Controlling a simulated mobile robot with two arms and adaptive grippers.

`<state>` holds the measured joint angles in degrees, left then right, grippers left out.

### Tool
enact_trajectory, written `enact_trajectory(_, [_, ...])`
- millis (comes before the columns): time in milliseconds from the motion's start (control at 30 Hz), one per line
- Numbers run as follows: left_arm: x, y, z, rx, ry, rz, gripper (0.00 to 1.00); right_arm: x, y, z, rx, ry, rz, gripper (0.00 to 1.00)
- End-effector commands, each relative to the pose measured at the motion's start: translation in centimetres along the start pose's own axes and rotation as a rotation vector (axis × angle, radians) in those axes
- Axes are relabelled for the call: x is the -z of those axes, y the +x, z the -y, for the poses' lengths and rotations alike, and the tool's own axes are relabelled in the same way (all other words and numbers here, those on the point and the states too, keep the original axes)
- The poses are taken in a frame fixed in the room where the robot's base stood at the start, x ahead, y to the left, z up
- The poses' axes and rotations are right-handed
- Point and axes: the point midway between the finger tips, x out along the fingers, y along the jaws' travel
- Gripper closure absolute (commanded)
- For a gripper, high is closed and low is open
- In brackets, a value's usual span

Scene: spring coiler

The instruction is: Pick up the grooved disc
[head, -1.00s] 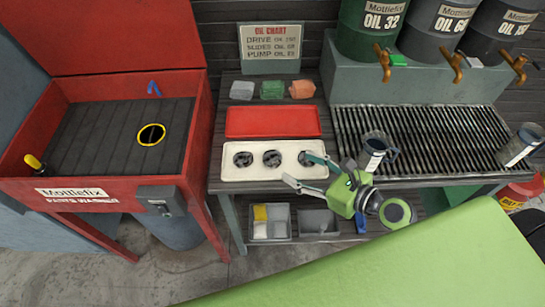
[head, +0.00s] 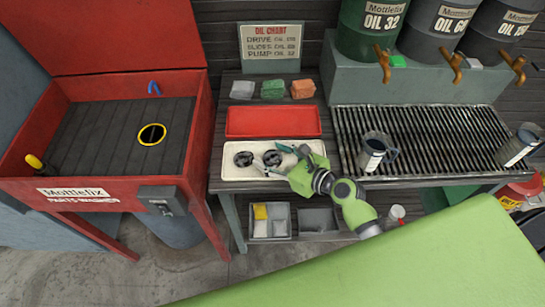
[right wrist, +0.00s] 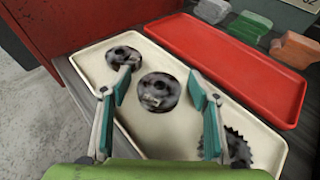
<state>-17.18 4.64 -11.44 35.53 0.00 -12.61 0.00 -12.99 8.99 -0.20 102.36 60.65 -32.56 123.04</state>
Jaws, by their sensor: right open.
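A white tray (head: 231,172) on the bench holds dark, dirty round parts. The left round part (head: 243,159) and the middle round part (head: 272,158) are smooth-rimmed discs; grime hides which has a groove. In the right wrist view, the left disc (right wrist: 125,58) lies farther off, and the middle disc (right wrist: 159,91) lies between my open fingers. A toothed gear (right wrist: 238,148) lies at lower right, partly behind a finger; my gripper hides it in the head view. My right gripper (head: 275,157) is open and empty above the middle disc. My left gripper is not in view.
A bare red tray (head: 273,122) lies behind the white one. Grey, green and orange blocks (head: 301,89) stand farther back. A jug (head: 375,152) stands on the drain grate (head: 420,135) to the right. A red parts washer (head: 95,205) stands at left.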

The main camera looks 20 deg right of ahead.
Motion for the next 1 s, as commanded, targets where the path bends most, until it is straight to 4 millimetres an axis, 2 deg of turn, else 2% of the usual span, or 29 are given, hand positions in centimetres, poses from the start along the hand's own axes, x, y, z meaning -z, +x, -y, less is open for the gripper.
enact_trajectory(133, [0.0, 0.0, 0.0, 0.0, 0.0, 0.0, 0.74, 0.0, 0.0, 0.0, 0.0, 0.0, 0.0, 0.44])
enact_trajectory(167, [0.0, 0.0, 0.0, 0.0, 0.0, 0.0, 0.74, 0.0, 0.0, 0.0, 0.0, 0.0, 0.0, 0.49])
enact_trajectory(333, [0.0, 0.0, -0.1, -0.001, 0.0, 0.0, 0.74, 0.0, 0.0, 0.0, 0.0, 0.0, 0.0, 0.94])
enact_trajectory(367, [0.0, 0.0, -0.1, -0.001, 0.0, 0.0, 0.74, 0.0, 0.0, 0.0, 0.0, 0.0, 0.0, 0.97])
enact_trajectory(733, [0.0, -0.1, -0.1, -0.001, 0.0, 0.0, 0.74, -0.6, -0.2, 0.0, 0.001, -0.001, 0.004, 0.97])
enact_trajectory(967, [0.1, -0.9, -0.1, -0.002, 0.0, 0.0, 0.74, -3.4, -1.2, 0.0, 0.002, 0.0, 0.008, 0.97])
enact_trajectory(1000, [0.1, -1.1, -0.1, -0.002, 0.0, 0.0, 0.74, -3.8, -1.6, -0.5, 0.0, 0.0, 0.006, 0.97])
